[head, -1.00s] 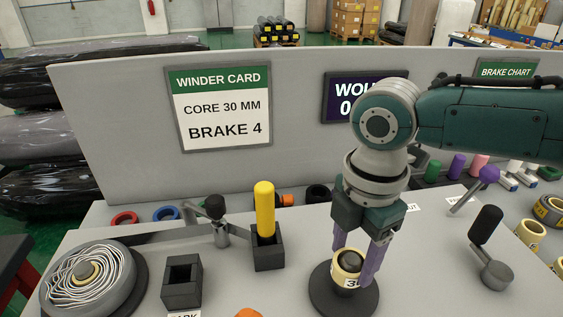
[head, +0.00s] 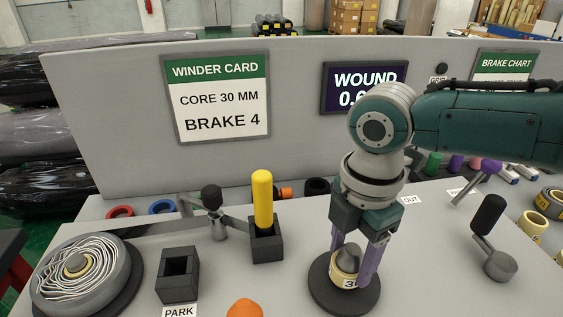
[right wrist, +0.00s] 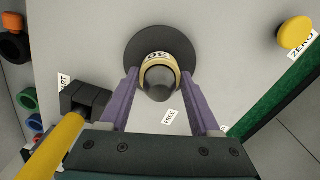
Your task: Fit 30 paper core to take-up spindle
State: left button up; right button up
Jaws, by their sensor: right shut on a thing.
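The cream paper core (head: 344,279) labelled 30 is around the take-up spindle (head: 355,264), whose dark conical tip stands out above the core. A dark round flange (head: 320,287) lies beneath it. My right gripper (head: 352,262) is shut on the core, one purple finger on each side. The right wrist view shows the same core (right wrist: 160,56), the spindle tip (right wrist: 160,82) and my right gripper (right wrist: 160,85). Whether the core touches the flange is hard to tell. The winder card (head: 219,97) reads core 30 mm, brake 4. My left gripper is not in view.
A wound roll (head: 125,262) lies at left. A square PARK socket (head: 178,285) and a yellow peg (head: 262,200) in a dark block (head: 266,248) stand left of the spindle. A black-handled crank (head: 488,215) stands right. An orange knob (head: 245,308) is at front.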

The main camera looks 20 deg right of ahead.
jog(key=shift+f+b, duration=0.5)
jog(key=shift+f, duration=0.2)
jog(key=o, duration=1.5)
jog(key=shift+c, duration=0.2)
jog(key=shift+r, duration=0.2)
notch_tip(320, 180, up, 10)
jog(key=shift+f+p, duration=0.2)
jog(key=shift+p, duration=0.45)
